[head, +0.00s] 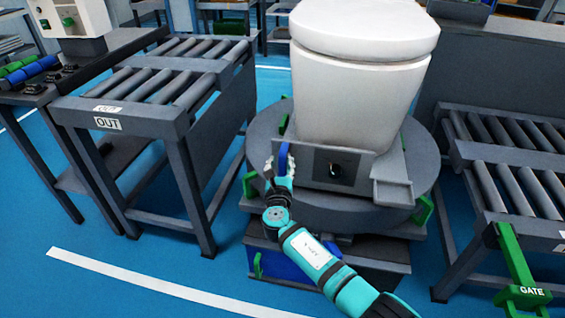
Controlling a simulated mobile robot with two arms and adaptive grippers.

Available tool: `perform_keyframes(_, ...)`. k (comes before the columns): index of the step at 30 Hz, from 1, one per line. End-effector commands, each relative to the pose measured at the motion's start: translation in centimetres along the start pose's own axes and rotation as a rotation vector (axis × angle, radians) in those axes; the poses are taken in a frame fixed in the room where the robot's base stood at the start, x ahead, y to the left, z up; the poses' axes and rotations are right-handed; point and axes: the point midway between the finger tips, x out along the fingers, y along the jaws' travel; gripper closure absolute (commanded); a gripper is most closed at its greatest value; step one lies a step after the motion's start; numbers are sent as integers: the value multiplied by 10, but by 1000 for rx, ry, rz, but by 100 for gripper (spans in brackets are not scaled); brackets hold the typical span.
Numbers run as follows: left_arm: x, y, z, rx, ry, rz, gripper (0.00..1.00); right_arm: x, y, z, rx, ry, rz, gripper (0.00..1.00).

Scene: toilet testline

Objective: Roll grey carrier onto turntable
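The grey carrier (392,170) stands under a white toilet (350,95) on the round grey turntable (305,203). Its front panel with a dark round knob faces me. A blue handle (283,157) stands upright at the left end of that panel. My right gripper (279,168) is at this handle, with a finger on each side of it. I cannot tell whether the fingers press on it. The carrier's back part is hidden behind the toilet. My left gripper is not in view.
A roller conveyor marked OUT (108,123) stands to the left of the turntable. Another roller conveyor (510,185) stands close on the right, with a green lever marked GATE (520,270) at its front. Green tabs (421,211) sit on the turntable's rim.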

Motion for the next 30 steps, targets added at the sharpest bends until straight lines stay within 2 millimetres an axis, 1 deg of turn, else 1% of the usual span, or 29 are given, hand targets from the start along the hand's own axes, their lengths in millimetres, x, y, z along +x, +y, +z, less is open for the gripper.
perform_keyframes(1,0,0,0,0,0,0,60,1,4,7,2,-12,6,61)
perform_keyframes(2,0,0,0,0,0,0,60,1,3,8,2,-12,5,57)
perform_keyframes(3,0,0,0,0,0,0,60,1,3,8,2,-13,4,56)
perform_keyframes(15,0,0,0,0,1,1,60,4,-1,11,0,-18,-3,56)
perform_keyframes(22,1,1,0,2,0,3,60,2,-2,7,0,-12,-3,56)
perform_keyframes(26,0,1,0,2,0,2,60,-8,-2,6,1,-11,-2,56)
perform_keyframes(30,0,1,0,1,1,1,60,-30,-2,6,3,-11,-2,56)
